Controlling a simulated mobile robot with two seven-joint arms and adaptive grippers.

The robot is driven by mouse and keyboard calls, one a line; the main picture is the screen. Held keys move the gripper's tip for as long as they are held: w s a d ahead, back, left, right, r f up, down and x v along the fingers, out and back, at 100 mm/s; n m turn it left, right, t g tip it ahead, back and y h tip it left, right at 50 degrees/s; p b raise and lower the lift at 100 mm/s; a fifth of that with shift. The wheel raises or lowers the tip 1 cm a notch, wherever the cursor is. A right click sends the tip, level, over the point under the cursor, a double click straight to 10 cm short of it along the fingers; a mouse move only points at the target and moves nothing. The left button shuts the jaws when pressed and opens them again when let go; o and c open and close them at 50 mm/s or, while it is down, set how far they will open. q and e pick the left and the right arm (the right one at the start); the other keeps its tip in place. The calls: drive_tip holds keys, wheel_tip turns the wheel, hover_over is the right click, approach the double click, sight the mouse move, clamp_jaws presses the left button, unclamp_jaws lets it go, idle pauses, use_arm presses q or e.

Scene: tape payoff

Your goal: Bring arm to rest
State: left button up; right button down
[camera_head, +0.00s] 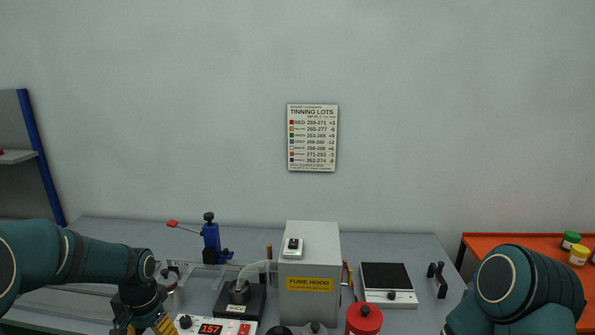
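My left arm comes in from the left and bends down at the front left of the grey bench (405,243). Its gripper (143,325) shows only in part at the bottom edge, with dark and yellow pieces. Its fingertips are cut off, so I cannot tell whether it is open or holds anything. My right arm shows as a large teal joint at the lower right, in front of the bench's right end. Its gripper is out of view.
A grey fume hood (322,241) stands mid-bench. Left of it are a blue press (211,243), a dark pot stand (240,295) and a display unit (212,327). Right are a red container (364,319) and a black-topped plate (387,277). An orange table (490,243) holds jars.

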use_arm(q)
drive_tip(key=s+d+f+n+h+b, duration=0.15)
drive_tip(key=s+d+f, duration=0.25)
drive_tip(key=d+f, duration=0.8)
drive_tip(key=s+d+f+n+t+h, duration=0.2)
drive_tip(key=s+d+f+n, duration=0.1)
drive_tip(key=s+d+f, duration=0.6)
drive_tip(key=s+f, duration=0.1)
drive_tip(key=s, duration=0.2)
drive_tip(key=shift+s+d+b, duration=0.35)
drive_tip(key=shift+d, duration=0.05)
use_arm(e)
drive_tip(key=shift+s+f, duration=0.25)
drive_tip(key=shift+f, duration=0.3)
drive_tip(key=shift+s+f, duration=0.2)
drive_tip(key=shift+f, duration=0.3)
